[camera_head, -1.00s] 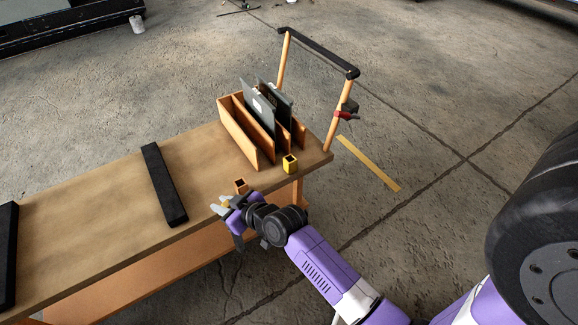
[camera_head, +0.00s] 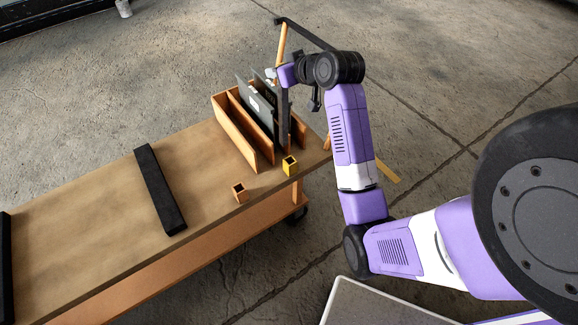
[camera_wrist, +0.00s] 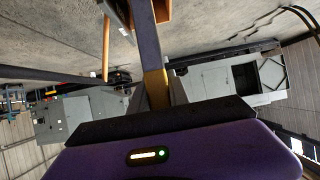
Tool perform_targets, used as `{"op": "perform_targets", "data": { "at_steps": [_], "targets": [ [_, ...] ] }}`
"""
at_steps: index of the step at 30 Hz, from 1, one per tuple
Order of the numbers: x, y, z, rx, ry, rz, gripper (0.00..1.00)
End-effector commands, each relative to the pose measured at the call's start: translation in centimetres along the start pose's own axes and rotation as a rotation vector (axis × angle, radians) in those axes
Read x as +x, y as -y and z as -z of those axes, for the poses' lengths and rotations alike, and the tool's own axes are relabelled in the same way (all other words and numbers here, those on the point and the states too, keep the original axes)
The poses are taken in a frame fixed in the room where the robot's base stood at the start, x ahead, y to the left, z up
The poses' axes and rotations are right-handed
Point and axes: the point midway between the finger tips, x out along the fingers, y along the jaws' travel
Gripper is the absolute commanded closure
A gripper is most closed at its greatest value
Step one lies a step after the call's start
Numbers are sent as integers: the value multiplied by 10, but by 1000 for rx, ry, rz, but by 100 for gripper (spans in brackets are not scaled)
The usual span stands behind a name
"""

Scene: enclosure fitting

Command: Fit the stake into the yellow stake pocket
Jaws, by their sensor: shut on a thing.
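The stake (camera_head: 284,118) is a long dark bar. It hangs roughly upright below my gripper (camera_head: 276,76), in front of the rack's right side. In the wrist view the stake (camera_wrist: 148,45) runs up from between the fingers of my gripper (camera_wrist: 157,97), with a yellow band where it is held. My gripper is shut on it. The yellow stake pocket (camera_head: 290,167) is a small square open-topped socket at the table's front right corner. The stake's lower end shows just above and behind the pocket; I cannot tell its exact height or whether it is apart from the rack.
An orange rack (camera_head: 236,132) with grey panels (camera_head: 257,103) stands behind the pocket. A similar brown pocket (camera_head: 239,194) sits to the left on the front edge. A black bar (camera_head: 160,190) crosses the wooden cart top (camera_head: 90,215). A push handle (camera_head: 305,34) rises at the far end.

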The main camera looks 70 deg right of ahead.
Motion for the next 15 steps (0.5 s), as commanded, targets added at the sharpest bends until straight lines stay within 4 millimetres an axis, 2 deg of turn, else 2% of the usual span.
{"op": "perform_targets", "data": {
  "at_steps": [3,8,11,15],
  "targets": [
    [-10,-15,12,9,-3,-21,100],
    [-12,-23,12,15,1,-30,100],
    [-6,-23,-2,16,6,-30,100],
    [10,-23,-31,17,7,-30,100]
  ]
}}
